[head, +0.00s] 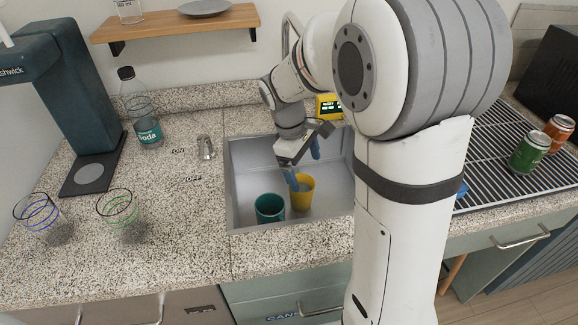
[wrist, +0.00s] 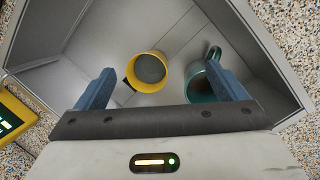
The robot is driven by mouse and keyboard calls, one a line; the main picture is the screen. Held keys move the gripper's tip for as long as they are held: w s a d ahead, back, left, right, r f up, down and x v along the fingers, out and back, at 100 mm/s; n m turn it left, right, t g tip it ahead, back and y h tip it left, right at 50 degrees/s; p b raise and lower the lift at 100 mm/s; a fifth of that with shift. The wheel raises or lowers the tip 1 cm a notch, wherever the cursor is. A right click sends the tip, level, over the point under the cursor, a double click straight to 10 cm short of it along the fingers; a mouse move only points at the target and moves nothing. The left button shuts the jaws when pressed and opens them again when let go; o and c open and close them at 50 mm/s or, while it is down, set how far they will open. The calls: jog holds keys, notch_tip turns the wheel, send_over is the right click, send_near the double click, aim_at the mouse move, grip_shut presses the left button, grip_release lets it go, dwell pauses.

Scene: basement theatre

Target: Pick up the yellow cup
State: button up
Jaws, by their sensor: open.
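The yellow cup (head: 302,194) stands upright in the metal sink, just right of a teal cup (head: 269,208). My gripper (head: 304,168) is over the sink, above and behind the yellow cup, with its blue fingers apart and empty. In the wrist view the yellow cup (wrist: 149,71) lies ahead, between the lines of the two fingers (wrist: 166,90), with its opening facing the camera. The teal cup (wrist: 203,82) is close to the right finger, which covers part of it. I cannot tell whether that finger touches it.
The sink (head: 243,170) has raised walls around both cups. A yellow device with a lit display (head: 328,106) stands behind it. Two glasses (head: 118,212) (head: 39,216) and a soda bottle (head: 145,115) are on the left counter. Cans (head: 528,149) stand on the right rack.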

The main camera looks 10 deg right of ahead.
aim_at(304, 187)
jog(key=w+f+n, duration=0.1)
jog(key=f, duration=0.3)
jog(key=w+d+f+n+h, duration=0.1)
jog(key=w+f, duration=0.1)
jog(key=f, duration=0.3)
jog(key=w+f+n+g, duration=0.1)
jog(key=f, duration=0.3)
jog(key=shift+w+d+f+n+h+b, duration=0.2)
jog(key=shift+d+n+h+b, duration=0.1)
jog(key=shift+n, duration=0.1)
jog(key=shift+c, duration=0.4)
jog(key=c, duration=1.2)
jog(key=shift+r, duration=0.2)
